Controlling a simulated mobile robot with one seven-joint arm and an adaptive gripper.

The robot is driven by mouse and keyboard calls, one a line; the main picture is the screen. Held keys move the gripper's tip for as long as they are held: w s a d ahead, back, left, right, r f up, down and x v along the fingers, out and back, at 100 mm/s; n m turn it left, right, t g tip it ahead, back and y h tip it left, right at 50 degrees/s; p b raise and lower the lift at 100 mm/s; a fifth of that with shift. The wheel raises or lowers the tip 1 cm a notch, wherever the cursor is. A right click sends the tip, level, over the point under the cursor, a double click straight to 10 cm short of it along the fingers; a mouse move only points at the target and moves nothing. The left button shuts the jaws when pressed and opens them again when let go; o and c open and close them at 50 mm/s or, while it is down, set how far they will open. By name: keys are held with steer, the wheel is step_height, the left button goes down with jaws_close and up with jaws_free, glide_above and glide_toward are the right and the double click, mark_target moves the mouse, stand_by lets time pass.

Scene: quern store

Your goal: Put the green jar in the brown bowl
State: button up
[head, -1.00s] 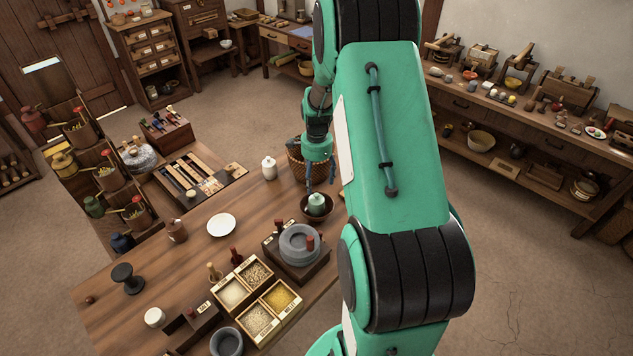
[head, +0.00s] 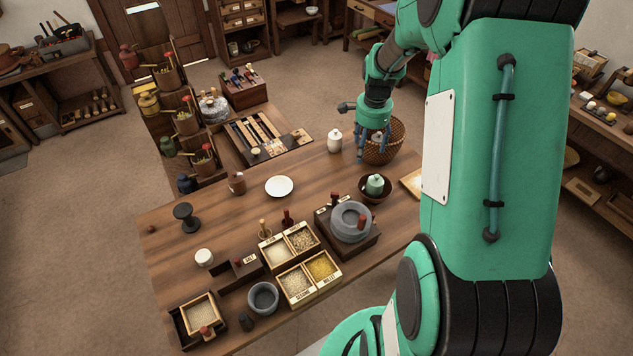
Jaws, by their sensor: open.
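The green jar (head: 375,185) sits upright inside the dark brown bowl (head: 373,201), near the table's far right edge. The jar's top stands above the bowl's rim, and its lower part is hidden inside. My gripper (head: 372,157) is open and empty. It hangs with its fingers pointing down, above and slightly behind the jar in the picture, apart from it.
A woven basket (head: 392,150) stands right behind my gripper, and a white lidded jar (head: 335,141) is to its left. A grey hand quern (head: 351,221) and a compartment box of grains (head: 296,284) lie nearer. A white plate (head: 279,187) has bare tabletop around it.

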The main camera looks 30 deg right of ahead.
steer(key=s+a+r+n+t, duration=0.1)
steer(key=s+a+r+n, duration=0.25)
steer(key=a+r, duration=0.6)
steer(key=s+a+r+n+t, duration=0.1)
steer(key=s+a+r+n, duration=0.1)
steer(key=a+r+n, duration=0.5)
steer(key=s+a+r+n+t, duration=0.1)
steer(key=s+a+r+n, duration=0.2)
steer(key=s+a, duration=0.5)
steer(key=s+a+r+n+t, duration=0.2)
steer(key=s+a+r+n, duration=0.2)
steer(key=s+a, duration=0.4)
steer(key=shift+s+a+r, duration=0.3)
steer(key=shift+a+r, duration=0.15)
steer(key=shift+a, duration=0.1)
steer(key=shift+n, duration=0.25)
